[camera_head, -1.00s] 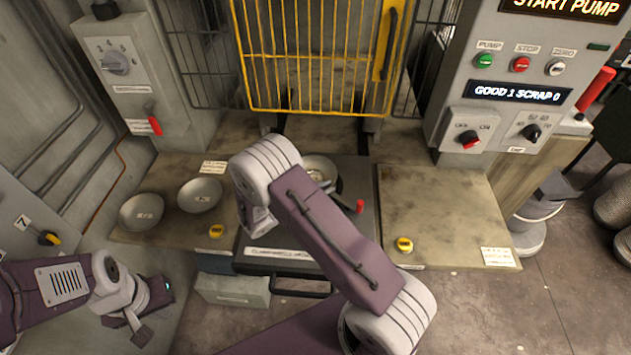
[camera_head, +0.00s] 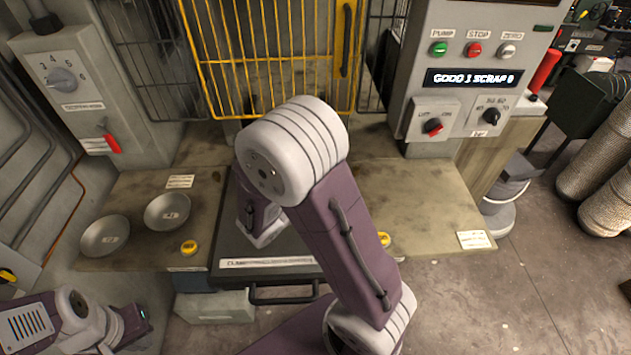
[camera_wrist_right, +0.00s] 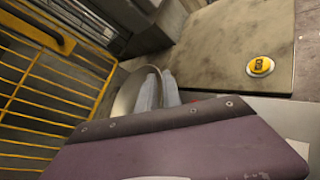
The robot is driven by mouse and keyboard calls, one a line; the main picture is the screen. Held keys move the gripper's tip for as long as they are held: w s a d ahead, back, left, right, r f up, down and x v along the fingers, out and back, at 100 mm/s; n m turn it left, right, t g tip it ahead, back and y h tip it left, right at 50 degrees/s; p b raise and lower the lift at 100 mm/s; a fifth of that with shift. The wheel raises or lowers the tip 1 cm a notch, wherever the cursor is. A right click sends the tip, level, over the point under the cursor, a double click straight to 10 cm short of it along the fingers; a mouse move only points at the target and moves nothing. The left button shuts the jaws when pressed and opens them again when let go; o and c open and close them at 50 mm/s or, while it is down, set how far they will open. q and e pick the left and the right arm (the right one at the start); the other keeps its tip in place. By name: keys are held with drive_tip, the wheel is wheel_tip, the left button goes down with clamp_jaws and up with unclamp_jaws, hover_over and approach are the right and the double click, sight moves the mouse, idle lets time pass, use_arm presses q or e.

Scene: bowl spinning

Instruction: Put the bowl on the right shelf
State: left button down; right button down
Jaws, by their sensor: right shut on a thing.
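The held bowl (camera_wrist_right: 124,96) shows as a curved metal rim in the right wrist view, tilted on edge. My right gripper (camera_wrist_right: 161,88) is shut on the bowl's rim there; my own wrist covers the lower part. In the head view my right arm hides both this bowl and its gripper. The right shelf (camera_head: 425,205) is a bare worn top below the pump panel; it also shows in the wrist view (camera_wrist_right: 215,45), beyond the gripper. My left gripper (camera_head: 126,329) is at the lower left, empty, its fingers seeming apart.
Two other metal bowls (camera_head: 105,237) (camera_head: 168,211) sit on the left shelf (camera_head: 130,190). A yellow button (camera_head: 189,247) is at its front edge; another (camera_wrist_right: 261,66) is on the right shelf. A yellow wire gate (camera_head: 270,60) stands behind the centre. The pump panel reads GOOD 1 SCRAP 0.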

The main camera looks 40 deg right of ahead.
drive_tip(key=shift+s+d+r, duration=0.15)
drive_tip(key=shift+s+r, duration=0.1)
drive_tip(key=shift+s, duration=0.05)
